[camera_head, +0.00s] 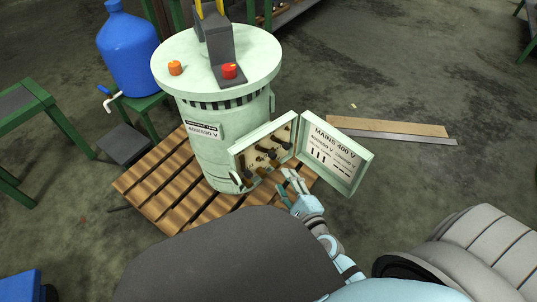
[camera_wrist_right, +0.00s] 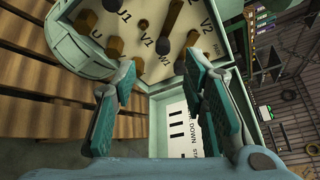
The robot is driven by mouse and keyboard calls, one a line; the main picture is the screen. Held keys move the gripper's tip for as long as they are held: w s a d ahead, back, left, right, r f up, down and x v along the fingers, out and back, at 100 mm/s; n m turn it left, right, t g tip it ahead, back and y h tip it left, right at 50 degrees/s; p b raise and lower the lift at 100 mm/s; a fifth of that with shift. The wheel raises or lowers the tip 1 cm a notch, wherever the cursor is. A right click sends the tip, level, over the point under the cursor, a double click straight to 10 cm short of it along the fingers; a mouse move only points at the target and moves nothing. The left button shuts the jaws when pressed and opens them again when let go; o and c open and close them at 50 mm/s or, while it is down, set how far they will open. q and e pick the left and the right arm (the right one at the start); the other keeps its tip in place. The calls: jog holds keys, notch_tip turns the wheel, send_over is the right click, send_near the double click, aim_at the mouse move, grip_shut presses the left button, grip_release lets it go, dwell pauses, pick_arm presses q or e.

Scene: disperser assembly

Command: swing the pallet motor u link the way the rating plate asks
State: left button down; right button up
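The pale green motor (camera_head: 215,150) stands upright on a wooden pallet (camera_head: 150,190). Its rating plate (camera_head: 203,131) reads 400/690 V. The terminal box (camera_head: 262,150) on its side is open, and the lid card (camera_head: 332,152) reads MAINS 400 V. In the right wrist view, the terminal board (camera_wrist_right: 140,62) carries brass posts and labels such as U1, V1 and V2. A dark bar (camera_wrist_right: 173,14) lies across it; which piece is the U link I cannot tell. My right gripper (camera_head: 291,183) is just before the box, its fingers apart and empty (camera_wrist_right: 160,88). My left gripper is out of view.
The open lid (camera_head: 352,177) juts out right of my right gripper. A blue bottle (camera_head: 127,45) on a green stand is at the back left. A plank (camera_head: 390,127) lies on the floor to the right. Open floor lies beyond it.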

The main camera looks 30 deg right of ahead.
aim_at(274, 158)
jog(key=shift+h, duration=0.3)
jog(key=x, duration=0.3)
jog(key=d+x, duration=0.1)
jog(key=x, duration=0.2)
jog(key=shift+d+f+b, duration=0.1)
jog(key=shift+f+b, duration=0.1)
jog(key=shift+b, duration=0.1)
jog(key=b+x, duration=0.1)
jog(key=x, duration=0.3)
jog(key=shift+w+f, duration=0.2)
jog(key=shift+w, duration=0.5)
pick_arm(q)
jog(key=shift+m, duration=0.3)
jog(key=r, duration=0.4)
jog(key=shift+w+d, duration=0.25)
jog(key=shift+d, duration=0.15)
pick_arm(e)
grip_shut()
